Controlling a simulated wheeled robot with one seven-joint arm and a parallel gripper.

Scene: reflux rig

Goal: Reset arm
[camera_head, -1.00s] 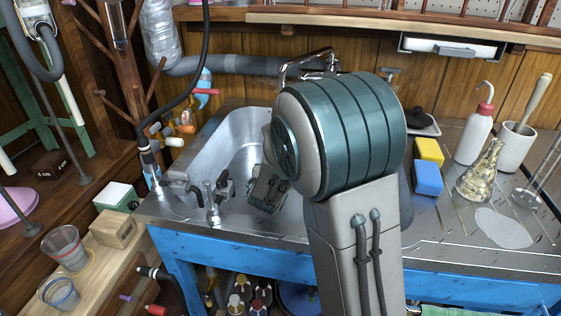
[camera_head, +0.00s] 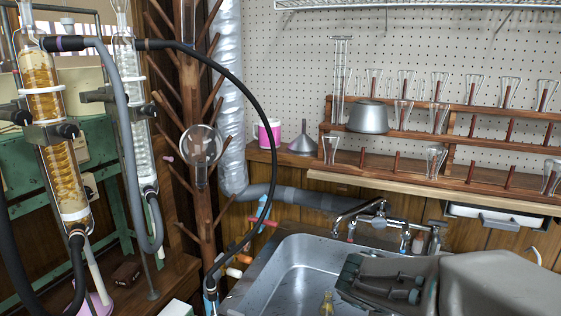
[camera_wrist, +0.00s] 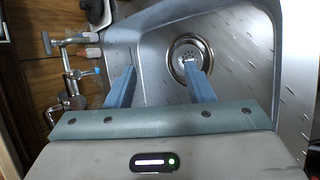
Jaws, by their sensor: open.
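My gripper (camera_wrist: 160,72) shows in the wrist view with its two blue fingers apart and nothing between them. It hangs over the metal sink (camera_wrist: 236,22), with the right fingertip in front of the round drain (camera_wrist: 184,45). In the head view my arm covers the lower right of the sink (camera_head: 285,272); the fingertips cannot be made out there.
The faucet (camera_head: 372,207) stands behind the sink and also shows at the left of the wrist view (camera_wrist: 68,72). A black hose (camera_head: 262,130) loops down left of the sink. Glass condensers (camera_head: 62,165) stand at left. A glassware rack (camera_head: 430,135) is on the back wall.

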